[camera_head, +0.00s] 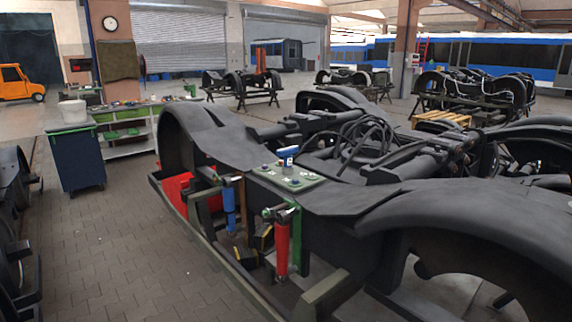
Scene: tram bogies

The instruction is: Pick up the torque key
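A small blue and white object (287,154) stands on a pale green plate (287,177) on the near bogie. I cannot tell whether it is the torque key, and nothing else in view is clearly one. A blue cylinder (229,208) and a red cylinder (282,248) hang upright at the side of this bogie, below the plate. Neither my left nor my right gripper is in view.
The large dark bogie (440,205) fills the middle and right. A dark wheeled bin (78,162) and a shelf bench (128,139) stand at the left. Another dark frame (14,230) edges the far left. Paved floor (110,245) between is clear.

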